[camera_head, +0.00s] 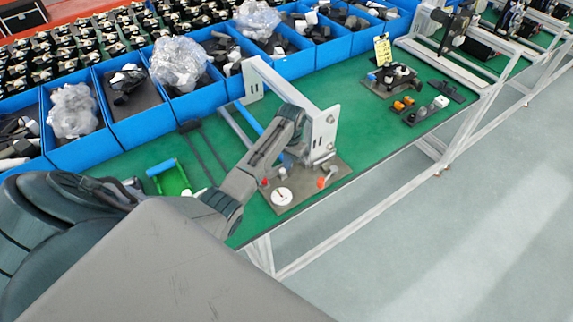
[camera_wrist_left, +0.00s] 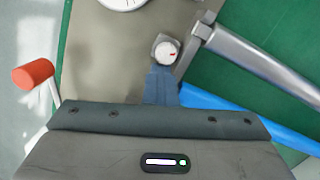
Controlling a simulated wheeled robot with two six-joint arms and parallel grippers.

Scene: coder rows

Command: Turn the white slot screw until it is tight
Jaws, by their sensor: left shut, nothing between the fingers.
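The white slot screw (camera_wrist_left: 166,52) sits in a grey square block in the left wrist view. In the head view my left gripper (camera_head: 290,158) points down over the fixture plate (camera_head: 333,168), partly hidden by the frame and my own arm. The screw is too small there to make out surely. My right gripper is not in view.
A white dial (camera_head: 281,196) and a red-orange handle (camera_head: 322,182) stand on the plate close to my gripper. A grey metal frame (camera_head: 322,130) rises beside my arm. Blue bins (camera_head: 82,145) line the back of the green table.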

